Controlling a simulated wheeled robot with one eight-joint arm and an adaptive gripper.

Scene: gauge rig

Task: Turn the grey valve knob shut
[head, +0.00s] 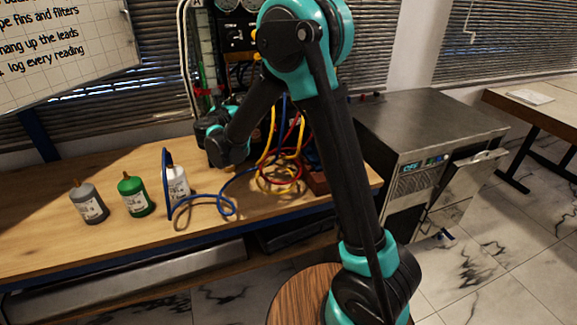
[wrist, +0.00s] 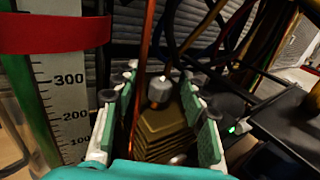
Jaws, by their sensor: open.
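The grey valve knob (wrist: 159,90) shows in the wrist view as a small grey cap on a stem above a brass-coloured stepped body (wrist: 160,130). My gripper (wrist: 158,76) is open, with one green-padded finger to each side of the knob. Gaps show between the knob and both fingers, so it appears untouched. In the head view my gripper end (head: 222,143) is dark and low in front of the rig (head: 238,38), and the knob is hidden there.
A graduated scale (wrist: 70,95) with a red band (wrist: 55,34) stands close left of my gripper. Coloured leads (head: 283,165) hang and coil on the wooden bench (head: 110,240). Grey (head: 88,203), green (head: 134,196) and white (head: 177,184) bottles stand at left.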

